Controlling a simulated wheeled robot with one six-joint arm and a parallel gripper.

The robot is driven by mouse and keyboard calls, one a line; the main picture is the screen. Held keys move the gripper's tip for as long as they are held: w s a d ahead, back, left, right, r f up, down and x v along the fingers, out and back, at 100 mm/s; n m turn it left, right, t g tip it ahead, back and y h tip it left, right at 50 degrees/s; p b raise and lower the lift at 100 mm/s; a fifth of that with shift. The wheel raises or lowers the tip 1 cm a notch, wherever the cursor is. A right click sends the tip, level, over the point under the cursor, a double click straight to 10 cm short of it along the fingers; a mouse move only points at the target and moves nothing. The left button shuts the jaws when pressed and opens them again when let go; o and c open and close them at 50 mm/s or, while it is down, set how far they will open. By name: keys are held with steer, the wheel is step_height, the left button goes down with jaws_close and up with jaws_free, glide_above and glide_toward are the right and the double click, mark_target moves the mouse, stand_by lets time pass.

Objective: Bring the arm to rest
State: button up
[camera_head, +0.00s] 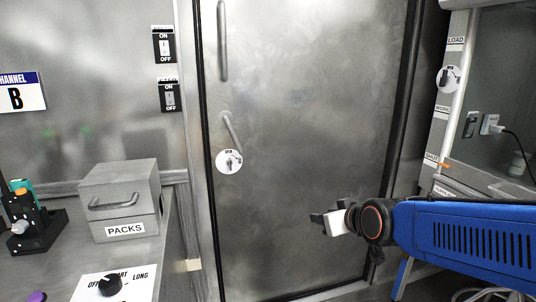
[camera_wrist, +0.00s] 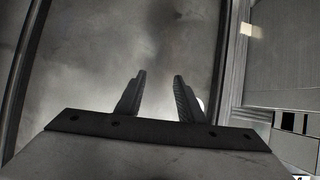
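My blue arm (camera_head: 465,232) reaches in from the right edge in the head view, extended roughly level to the left. My gripper (camera_head: 318,217) is at its end, in front of the lower part of a steel door (camera_head: 300,130). In the wrist view my gripper (camera_wrist: 158,90) shows two dark fingers standing apart with nothing between them. It is open and empty. Behind the fingers is a blurred grey metal surface. The fingers do not appear to touch it.
A bench at the left holds a steel box labelled PACKS (camera_head: 122,200), a black device (camera_head: 33,220) and a knob (camera_head: 110,285). The door has a dial (camera_head: 229,161) and handles. Two ON/OFF switches (camera_head: 165,47) are on the wall. A cabinet (camera_head: 500,90) stands at the right.

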steer(key=s+d+f+m+g+h, duration=0.1)
steer(key=s+d, duration=0.3)
steer(key=s, duration=0.4)
steer(key=s+d+f+m+g+h, duration=0.1)
steer(key=s+d+f+g, duration=0.2)
steer(key=s, duration=0.5)
steer(key=s+d+f+m+g+h, duration=0.1)
steer(key=s+d+f+m+g, duration=0.1)
steer(key=s+d, duration=0.4)
steer(key=shift+s+f+g, duration=0.3)
steer(key=shift+s+f, duration=0.1)
steer(key=shift+s, duration=0.8)
steer(key=shift+d, duration=0.1)
